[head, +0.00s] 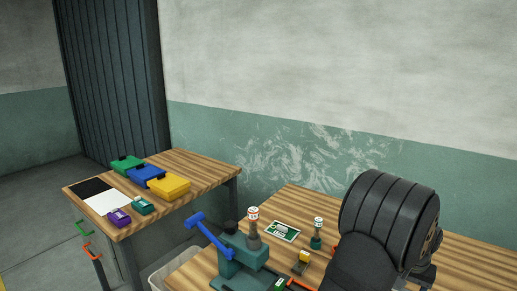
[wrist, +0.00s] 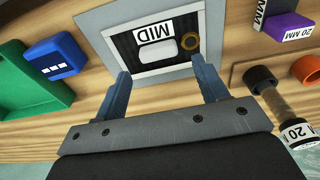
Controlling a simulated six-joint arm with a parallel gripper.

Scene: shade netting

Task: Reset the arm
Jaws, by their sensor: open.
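My gripper (wrist: 162,86) shows in the wrist view with its two blue-grey fingers wide apart and nothing between them. Beyond the fingertips is a grey-framed plate (wrist: 110,42) with a dark inset, marked MID, on a wooden surface. I cannot tell how far the fingertips are from it. In the head view my dark arm fills the lower right, and the gripper cannot be made out there.
In the wrist view, a green tray (wrist: 30,85) and blue block (wrist: 57,57) lie left; a purple block (wrist: 287,27) and a tilted labelled cylinder (wrist: 283,108) lie right. In the head view, a teal vise (head: 243,256) with a blue handle stands on the near bench.

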